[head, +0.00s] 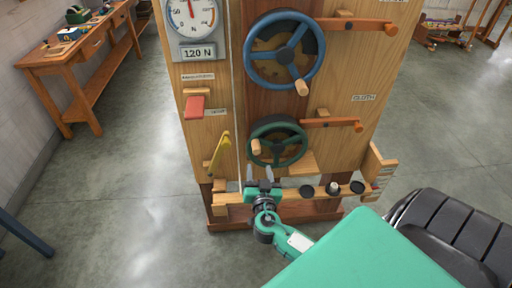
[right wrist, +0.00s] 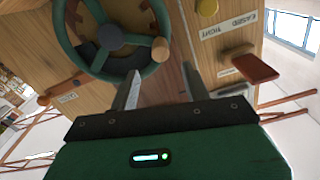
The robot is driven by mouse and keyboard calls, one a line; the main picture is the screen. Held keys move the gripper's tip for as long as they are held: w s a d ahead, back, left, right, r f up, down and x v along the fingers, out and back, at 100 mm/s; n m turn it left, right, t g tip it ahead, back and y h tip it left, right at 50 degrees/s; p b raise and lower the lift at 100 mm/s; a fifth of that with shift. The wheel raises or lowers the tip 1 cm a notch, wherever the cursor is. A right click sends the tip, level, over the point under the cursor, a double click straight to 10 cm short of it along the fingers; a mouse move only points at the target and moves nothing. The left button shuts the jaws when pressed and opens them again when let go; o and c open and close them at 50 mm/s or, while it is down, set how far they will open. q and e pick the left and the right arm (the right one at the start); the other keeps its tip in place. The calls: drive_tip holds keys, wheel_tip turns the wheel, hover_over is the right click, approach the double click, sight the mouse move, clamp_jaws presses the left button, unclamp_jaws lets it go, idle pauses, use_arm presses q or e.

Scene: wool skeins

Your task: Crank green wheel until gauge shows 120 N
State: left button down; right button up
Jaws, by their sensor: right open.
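The green wheel (head: 277,142) is mounted on the wooden panel below a blue wheel, with its wooden crank knob (head: 256,146) at the left of the rim. The gauge (head: 193,17) is at the panel's upper left, partly cut off by the picture's top edge. A plate under it reads 120 N (head: 198,53). My right gripper (head: 259,176) is open and empty, just below the green wheel. In the right wrist view, the fingers (right wrist: 162,88) stand apart, near the green wheel (right wrist: 112,38) and its knob (right wrist: 160,49), without holding it. My left gripper is not in view.
The blue wheel (head: 284,50) has its own wooden knob (head: 301,87). A red lever (head: 195,105) and a yellow lever (head: 219,154) sit at the panel's left. A low wooden shelf (head: 300,195) with dark round pieces runs below the green wheel. A workbench (head: 80,62) stands at the left.

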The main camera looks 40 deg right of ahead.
sight(257, 153)
drive_tip(key=p+x, duration=0.3)
drive_tip(key=x, duration=0.6)
drive_tip(key=shift+w+d, duration=0.5)
drive_tip(key=shift+w, duration=0.2)
drive_tip(key=shift+f, duration=0.1)
clamp_jaws()
